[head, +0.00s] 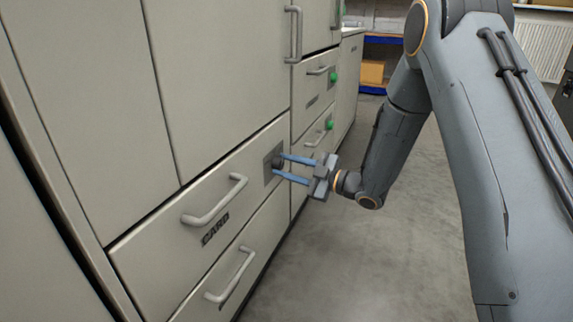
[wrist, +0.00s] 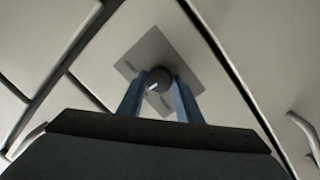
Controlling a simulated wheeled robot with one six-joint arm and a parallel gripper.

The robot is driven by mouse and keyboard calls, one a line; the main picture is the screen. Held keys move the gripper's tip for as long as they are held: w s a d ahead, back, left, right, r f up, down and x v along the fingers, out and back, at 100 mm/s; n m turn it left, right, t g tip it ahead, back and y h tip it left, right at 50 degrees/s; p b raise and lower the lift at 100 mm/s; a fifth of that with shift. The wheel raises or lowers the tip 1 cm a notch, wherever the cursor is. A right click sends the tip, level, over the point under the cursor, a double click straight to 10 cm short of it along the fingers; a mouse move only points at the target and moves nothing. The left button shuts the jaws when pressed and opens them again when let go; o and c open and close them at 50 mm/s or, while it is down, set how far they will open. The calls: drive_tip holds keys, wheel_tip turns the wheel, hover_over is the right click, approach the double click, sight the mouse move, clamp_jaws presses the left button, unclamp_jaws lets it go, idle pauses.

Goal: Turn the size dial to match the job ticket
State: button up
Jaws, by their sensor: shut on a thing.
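The size dial (wrist: 158,76) is a dark round knob with a short white mark, set on a grey square plate (wrist: 152,46). In the head view the plate (head: 269,172) sits on the drawer front labelled CARD, to the right of its handle. My gripper (head: 281,165) reaches the dial from the right with its two blue fingers. In the wrist view my gripper (wrist: 160,88) has one finger on each side of the dial, shut on it. The fingers hide part of the dial. Any size marks on the plate are too small to read. No job ticket can be made out.
The CARD drawer handle (head: 215,200) sticks out left of the dial. Another drawer handle (head: 231,275) is below. Drawers with green knobs (head: 333,76) stand farther back. The grey floor (head: 350,260) to the right is clear.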

drive_tip(key=m+p, duration=0.1)
drive_tip(key=p, duration=0.1)
drive_tip(key=m+p, duration=0.3)
drive_tip(key=p, duration=0.2)
drive_tip(key=shift+s+r+m+g, duration=0.1)
drive_tip(key=shift+r+m+g, duration=0.15)
drive_tip(key=shift+m+g, duration=0.05)
drive_tip(key=m+p, duration=0.4)
drive_tip(key=shift+f+g, duration=0.1)
drive_tip(key=shift+g, duration=0.2)
drive_tip(key=o, duration=1)
drive_tip(key=shift+o, duration=0.2)
drive_tip(key=p+v, duration=0.2)
drive_tip(key=v, duration=0.5)
drive_tip(key=shift+d, duration=0.35)
drive_tip(key=shift+s, duration=0.1)
